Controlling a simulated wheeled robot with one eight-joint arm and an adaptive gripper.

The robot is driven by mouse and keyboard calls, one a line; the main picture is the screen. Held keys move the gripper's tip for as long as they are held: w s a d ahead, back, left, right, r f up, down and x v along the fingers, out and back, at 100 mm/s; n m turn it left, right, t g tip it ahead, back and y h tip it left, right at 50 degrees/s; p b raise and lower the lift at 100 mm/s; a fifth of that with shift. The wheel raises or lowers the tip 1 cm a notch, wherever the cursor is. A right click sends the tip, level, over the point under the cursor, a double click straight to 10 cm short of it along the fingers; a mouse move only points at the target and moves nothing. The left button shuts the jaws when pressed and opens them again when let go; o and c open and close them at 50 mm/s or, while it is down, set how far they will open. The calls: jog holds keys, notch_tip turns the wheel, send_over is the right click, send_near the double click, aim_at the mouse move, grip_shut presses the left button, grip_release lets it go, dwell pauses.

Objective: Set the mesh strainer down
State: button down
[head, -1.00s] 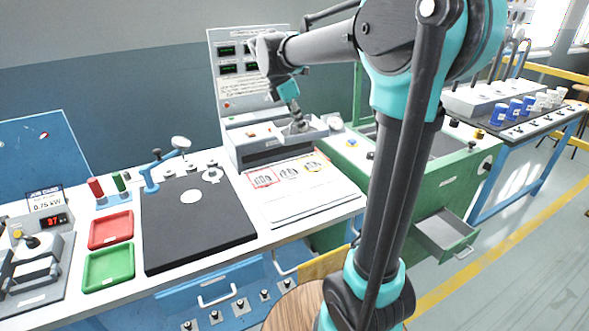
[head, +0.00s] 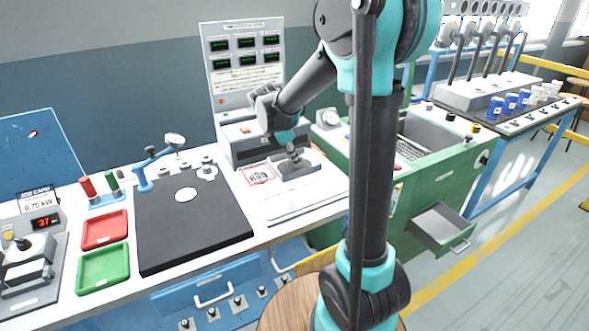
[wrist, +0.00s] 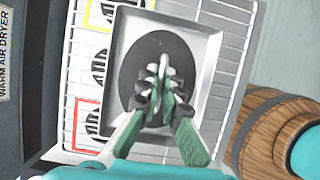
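The mesh strainer (wrist: 132,62) is a grey square tray with a dark oval middle, seen from above in the wrist view. It also shows in the head view (head: 302,171), in front of the grey machine. My gripper (wrist: 160,88), also in the head view (head: 292,152), points down with its fingers closed at the strainer's centre, apparently on a small upright grip. The strainer is over the white wire rack (wrist: 226,78), covering part of its framed pictures. I cannot tell whether it touches the rack.
The grey machine (head: 240,148) with a display panel (head: 243,62) stands behind; the wrist view shows "WARM AIR DRYER" on a dark surface. A black mat (head: 190,235), red tray (head: 104,229) and green tray (head: 103,268) lie left. A green bench (head: 440,178) stands right; a wooden barrel (wrist: 270,135) is near.

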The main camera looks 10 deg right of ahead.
aim_at(294, 167)
jog(key=shift+f, duration=1.95)
jog(key=c, duration=1.7)
grip_release()
jog(key=shift+f, duration=0.1)
jog(key=v, duration=1.2)
jog(key=shift+s, duration=0.1)
